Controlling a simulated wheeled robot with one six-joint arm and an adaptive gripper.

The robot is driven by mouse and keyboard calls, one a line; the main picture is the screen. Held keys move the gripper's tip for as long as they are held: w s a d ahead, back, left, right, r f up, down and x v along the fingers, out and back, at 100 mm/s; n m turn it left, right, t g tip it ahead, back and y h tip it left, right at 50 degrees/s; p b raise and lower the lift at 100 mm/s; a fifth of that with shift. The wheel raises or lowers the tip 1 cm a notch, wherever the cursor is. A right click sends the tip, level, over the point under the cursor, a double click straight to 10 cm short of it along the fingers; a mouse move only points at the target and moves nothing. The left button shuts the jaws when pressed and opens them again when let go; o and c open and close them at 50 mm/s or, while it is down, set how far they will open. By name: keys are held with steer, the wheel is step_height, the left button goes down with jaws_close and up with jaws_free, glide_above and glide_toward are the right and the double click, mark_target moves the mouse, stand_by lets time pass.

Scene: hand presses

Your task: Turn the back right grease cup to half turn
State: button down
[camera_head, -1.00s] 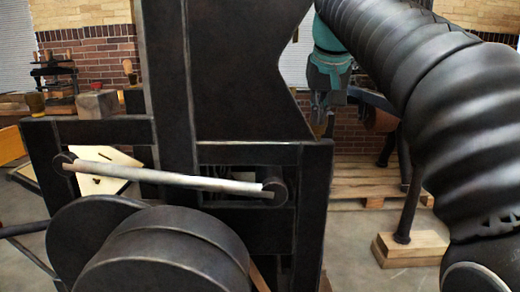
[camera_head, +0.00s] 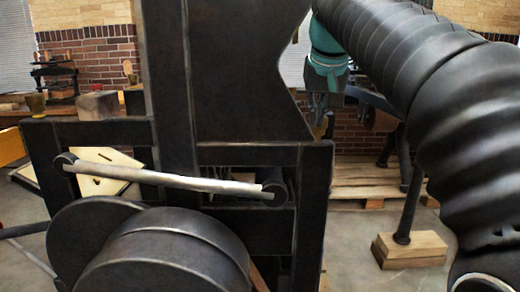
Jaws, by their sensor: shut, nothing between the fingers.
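The press is a large dark metal frame (camera_head: 245,70) filling the left and middle of the view. My gripper (camera_head: 318,106) is past the right edge of the press body, pointing down and small in the view. It is shut with nothing held. A small tan-brass piece (camera_head: 329,126) shows just below the fingers, by the top right corner of the frame. It may be the back right grease cup, but its shape and turn cannot be made out. Whether the fingers touch it cannot be told.
A pale bar (camera_head: 170,180) crosses the front above a dark round drum (camera_head: 165,255). A wooden block (camera_head: 98,105) is at the left. Pallets (camera_head: 365,180) and a post on a wooden foot (camera_head: 410,250) stand at the right. My arm covers the upper right.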

step_height(320, 180, up, 6)
stand_by(0.5)
steer(key=shift+s+f, duration=0.1)
